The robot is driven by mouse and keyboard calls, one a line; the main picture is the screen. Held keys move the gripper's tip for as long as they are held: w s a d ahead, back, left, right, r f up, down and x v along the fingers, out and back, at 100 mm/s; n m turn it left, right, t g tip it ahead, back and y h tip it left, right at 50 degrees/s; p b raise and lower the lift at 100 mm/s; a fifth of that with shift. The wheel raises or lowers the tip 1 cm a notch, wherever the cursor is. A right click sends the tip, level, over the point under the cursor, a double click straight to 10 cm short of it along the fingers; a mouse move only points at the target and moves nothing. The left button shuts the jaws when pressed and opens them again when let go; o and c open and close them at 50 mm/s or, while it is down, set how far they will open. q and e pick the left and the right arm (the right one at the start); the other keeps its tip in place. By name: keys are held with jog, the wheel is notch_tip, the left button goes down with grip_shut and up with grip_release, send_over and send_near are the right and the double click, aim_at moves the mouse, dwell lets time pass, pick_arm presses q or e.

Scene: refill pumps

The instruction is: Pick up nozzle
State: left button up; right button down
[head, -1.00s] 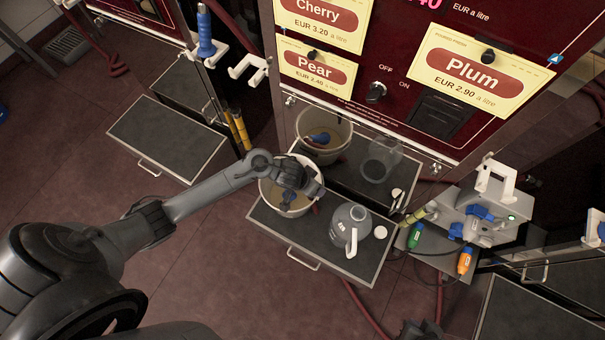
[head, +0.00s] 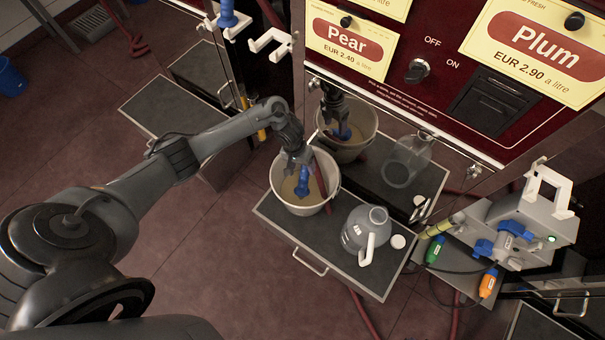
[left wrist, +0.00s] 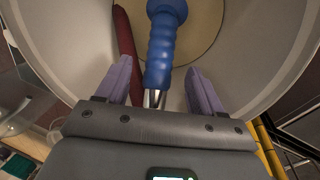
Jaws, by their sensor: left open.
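The blue nozzle (head: 303,183) stands tilted in a pale bucket (head: 329,197) with some yellowish liquid at its bottom. My left gripper (head: 299,166) is at the bucket's mouth, just above the nozzle. In the left wrist view the nozzle's ribbed blue grip (left wrist: 162,50) lies between and beyond the open purple fingers of my left gripper (left wrist: 157,80). A metal part of the nozzle shows between the fingers. I cannot tell whether either finger touches it. My right gripper is not in view.
A dark red hose (head: 321,176) runs into the bucket. A grey jug (head: 367,232) and a white lid (head: 398,242) stand on the same tray (head: 330,252). The shiny pump panel behind mirrors them. Another blue nozzle (head: 227,14) hangs at the left.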

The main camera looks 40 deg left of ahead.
aim_at(304, 170)
pick_arm(q)
jog(key=shift+b+x, duration=2.45)
jog(key=shift+x, duration=0.2)
jog(key=shift+r, duration=0.1)
jog(key=c, duration=1.2)
jog(key=shift+o, duration=0.2)
